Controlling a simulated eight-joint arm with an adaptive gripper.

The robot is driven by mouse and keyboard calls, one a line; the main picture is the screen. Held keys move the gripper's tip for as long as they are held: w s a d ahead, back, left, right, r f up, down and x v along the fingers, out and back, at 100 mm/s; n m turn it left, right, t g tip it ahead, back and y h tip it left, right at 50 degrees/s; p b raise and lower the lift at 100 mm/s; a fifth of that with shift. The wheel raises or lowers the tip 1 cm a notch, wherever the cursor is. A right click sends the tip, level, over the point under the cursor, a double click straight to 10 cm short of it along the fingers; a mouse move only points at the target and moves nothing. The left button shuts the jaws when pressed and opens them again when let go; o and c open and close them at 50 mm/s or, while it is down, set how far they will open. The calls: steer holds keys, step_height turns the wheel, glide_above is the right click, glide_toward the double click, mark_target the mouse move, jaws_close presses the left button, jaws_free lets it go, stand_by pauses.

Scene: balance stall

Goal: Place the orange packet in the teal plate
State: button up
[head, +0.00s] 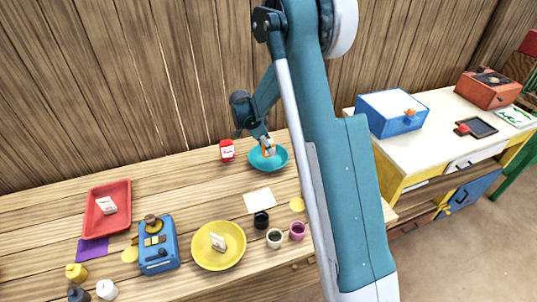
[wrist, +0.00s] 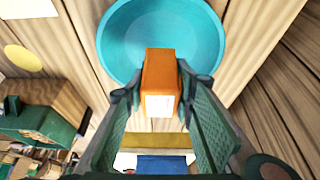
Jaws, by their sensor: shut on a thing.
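The orange packet (wrist: 161,72) is between the fingertips of my gripper (wrist: 158,92), which is shut on it. The packet also shows in the head view (head: 268,148), over the teal plate. The teal plate (head: 277,164) lies on the wooden table near the back wall. In the wrist view the plate (wrist: 117,40) is a round teal dish beyond the packet, and the packet overlaps its lower edge. I cannot tell from these views how high the packet is above the plate. My gripper in the head view (head: 265,142) is small and partly hidden.
A red can (head: 227,150) stands just left of the teal plate. A white card (head: 258,201), small cups (head: 275,238) and a yellow plate (head: 203,255) with a packet lie nearer. A red tray (head: 93,219) and a blue device (head: 160,250) are further left.

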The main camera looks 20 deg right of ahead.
mark_target(268, 154)
steer(key=shift+f, duration=1.85)
steer(key=shift+f+b, duration=0.2)
steer(key=shift+b, duration=0.15)
steer(key=o, duration=0.9)
steer(key=shift+o, duration=0.2)
steer(key=shift+r, duration=0.15)
steer(key=p+v, duration=0.1)
steer(key=v, duration=1.1)
